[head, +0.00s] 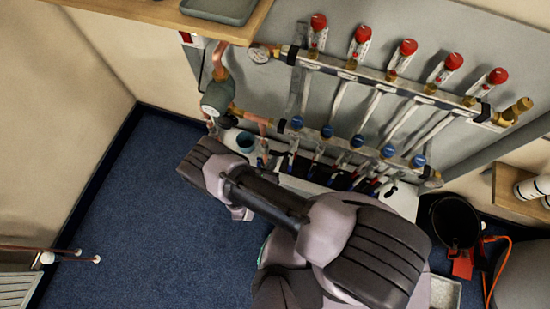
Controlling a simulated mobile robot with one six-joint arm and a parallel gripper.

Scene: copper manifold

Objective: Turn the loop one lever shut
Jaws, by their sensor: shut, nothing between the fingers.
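The copper manifold has an upper rail (385,84) with several red-capped flow gauges (361,33) and a lower rail (345,141) with several blue caps (357,140). Small levers, some red and some blue, sit in a row below the lower rail (318,160). They are small and partly covered by my arm, so I cannot tell which is the loop one lever or how it is turned. My arm reaches up and left from the bottom, in front of the levers' lower part. My gripper is hidden behind the arm.
A grey pump (217,97) with copper pipes is left of the rails. A wooden shelf (200,20) with a grey tray (220,9) juts out above. A black bucket (455,221) and an orange cable (491,265) are on the right. The blue carpet (150,220) at left is clear.

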